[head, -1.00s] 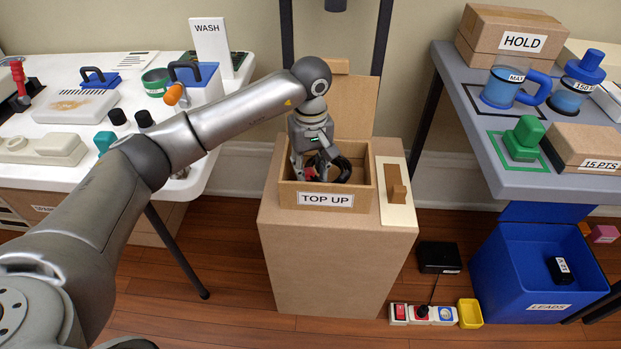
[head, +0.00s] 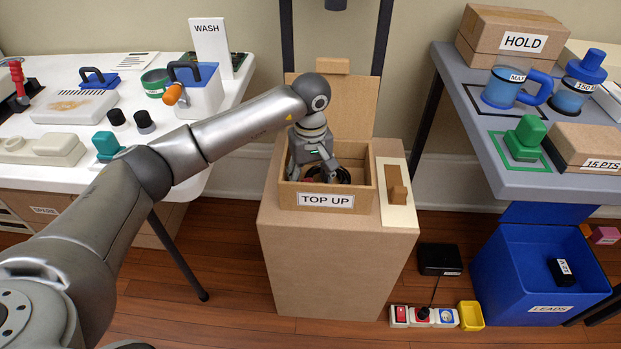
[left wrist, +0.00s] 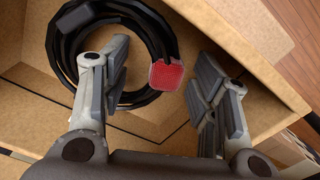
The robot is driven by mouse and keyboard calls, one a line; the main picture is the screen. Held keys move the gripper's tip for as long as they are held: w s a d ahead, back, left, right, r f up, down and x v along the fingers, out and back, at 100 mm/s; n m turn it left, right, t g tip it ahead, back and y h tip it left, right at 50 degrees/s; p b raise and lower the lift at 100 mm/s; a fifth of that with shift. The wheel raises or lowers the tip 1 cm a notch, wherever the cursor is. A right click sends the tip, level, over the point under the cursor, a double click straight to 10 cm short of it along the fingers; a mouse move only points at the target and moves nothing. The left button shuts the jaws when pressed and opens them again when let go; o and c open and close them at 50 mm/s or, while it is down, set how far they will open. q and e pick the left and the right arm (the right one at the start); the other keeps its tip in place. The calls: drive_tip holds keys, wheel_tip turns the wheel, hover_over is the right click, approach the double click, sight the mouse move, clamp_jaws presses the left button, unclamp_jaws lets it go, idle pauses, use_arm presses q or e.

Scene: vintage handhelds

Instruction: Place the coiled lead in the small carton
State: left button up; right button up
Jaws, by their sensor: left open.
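The coiled lead is a black cable ring with a red-faced end. It lies inside the small open carton (head: 283,199) labelled TOP UP, and its coil (head: 343,176) shows partly above the front wall in the head view. In the left wrist view the coiled lead (left wrist: 152,101) rests on the carton's floor. My left gripper (head: 321,176) reaches down into the carton with its fingers apart. In the left wrist view the left gripper (left wrist: 155,82) has the red end between its fingers, with the left finger over the ring. My right gripper is out of view.
A blue LEADS bin (head: 540,285) stands on the floor at right. A white table (head: 60,120) is at left, a grey table (head: 480,150) at right.

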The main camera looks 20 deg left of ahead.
use_arm(q)
drive_tip(key=shift+r, duration=0.15)
wheel_tip(320, 180, up, 12)
drive_tip(key=p, duration=0.2)
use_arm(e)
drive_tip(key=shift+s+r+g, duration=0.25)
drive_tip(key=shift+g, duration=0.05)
use_arm(q)
drive_tip(key=shift+s, duration=0.1)
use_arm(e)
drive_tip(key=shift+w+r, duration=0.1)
use_arm(q)
drive_tip(key=s+d, duration=0.2)
drive_tip(key=s, duration=0.5)
drive_tip(key=s+d, duration=0.3)
drive_tip(key=s, duration=0.5)
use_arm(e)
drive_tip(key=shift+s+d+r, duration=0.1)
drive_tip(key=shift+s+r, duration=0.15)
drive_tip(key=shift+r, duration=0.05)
use_arm(q)
drive_tip(key=shift+d, duration=0.1)
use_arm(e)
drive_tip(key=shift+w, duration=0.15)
